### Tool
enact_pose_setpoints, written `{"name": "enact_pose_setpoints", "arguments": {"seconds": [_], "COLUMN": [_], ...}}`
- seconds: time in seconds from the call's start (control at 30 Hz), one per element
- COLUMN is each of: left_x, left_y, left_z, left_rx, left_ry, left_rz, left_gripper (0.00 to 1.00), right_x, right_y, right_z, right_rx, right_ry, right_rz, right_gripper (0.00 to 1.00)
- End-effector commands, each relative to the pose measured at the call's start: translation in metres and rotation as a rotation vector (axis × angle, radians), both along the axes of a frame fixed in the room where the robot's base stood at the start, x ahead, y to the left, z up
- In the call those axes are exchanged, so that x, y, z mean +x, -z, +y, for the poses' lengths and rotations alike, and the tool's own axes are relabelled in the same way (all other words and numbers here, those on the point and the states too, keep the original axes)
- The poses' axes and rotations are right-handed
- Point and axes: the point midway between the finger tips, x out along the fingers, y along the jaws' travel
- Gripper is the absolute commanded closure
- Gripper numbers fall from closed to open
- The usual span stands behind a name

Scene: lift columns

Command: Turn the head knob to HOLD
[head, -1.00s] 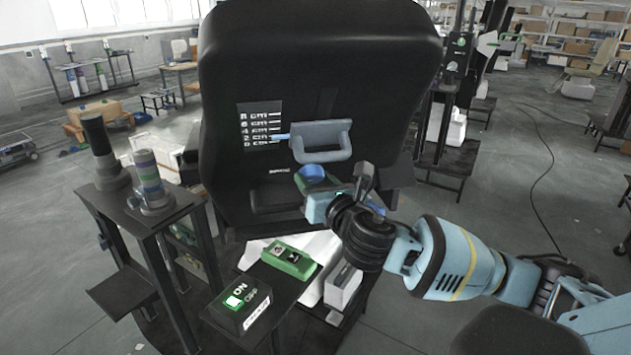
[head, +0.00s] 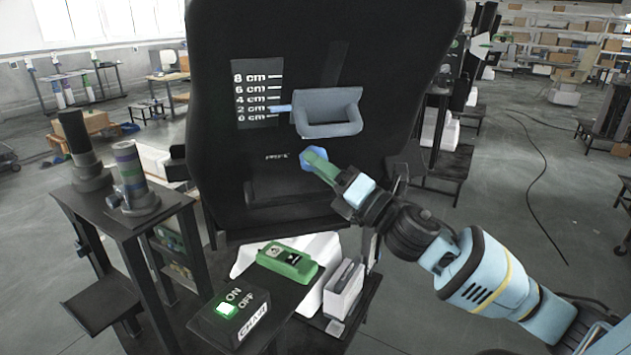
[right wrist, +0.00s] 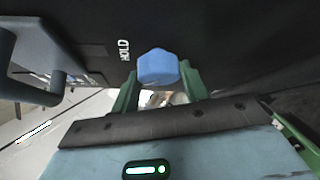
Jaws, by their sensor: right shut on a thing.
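The head knob (head: 306,157) is a small blue knob on the lower front of a large black panel (head: 390,75). My right gripper (head: 316,163) reaches it from the lower right, its green fingers shut on the knob. In the right wrist view the blue knob (right wrist: 157,67) sits between the two green fingers. The white word HOLD (right wrist: 124,50) stands on the black panel to the left of the knob there. In the head view, small lettering (head: 277,156) left of the knob is too blurred to read. My left gripper is not in view.
A grey handle (head: 332,130) sticks out above the knob, its blue pointer near 2 cm on the scale (head: 258,93). Below are a lit ON/OFF switch box (head: 238,318) and a green control box (head: 287,262). A black stand (head: 170,212) with two posts is at left.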

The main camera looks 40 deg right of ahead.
Motion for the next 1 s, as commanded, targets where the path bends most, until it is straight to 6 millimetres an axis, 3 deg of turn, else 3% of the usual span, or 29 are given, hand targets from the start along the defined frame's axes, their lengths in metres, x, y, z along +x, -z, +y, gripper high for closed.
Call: {"name": "enact_pose_setpoints", "arguments": {"seconds": [0.03,0.4,1.0], "left_x": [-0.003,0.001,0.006], "left_y": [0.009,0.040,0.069], "left_z": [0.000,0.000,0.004], "left_rx": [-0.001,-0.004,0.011], "left_ry": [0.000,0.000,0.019], "left_rz": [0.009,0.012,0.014], "left_gripper": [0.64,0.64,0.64], "right_x": [0.001,0.003,0.005], "right_y": [0.007,0.008,0.007], "right_z": [-0.001,-0.001,0.000], "right_rx": [0.036,0.297,0.600], "right_ry": [-0.025,-0.237,-0.486], "right_rz": [-0.012,-0.122,-0.249], "right_gripper": [0.78,0.78,0.78]}}
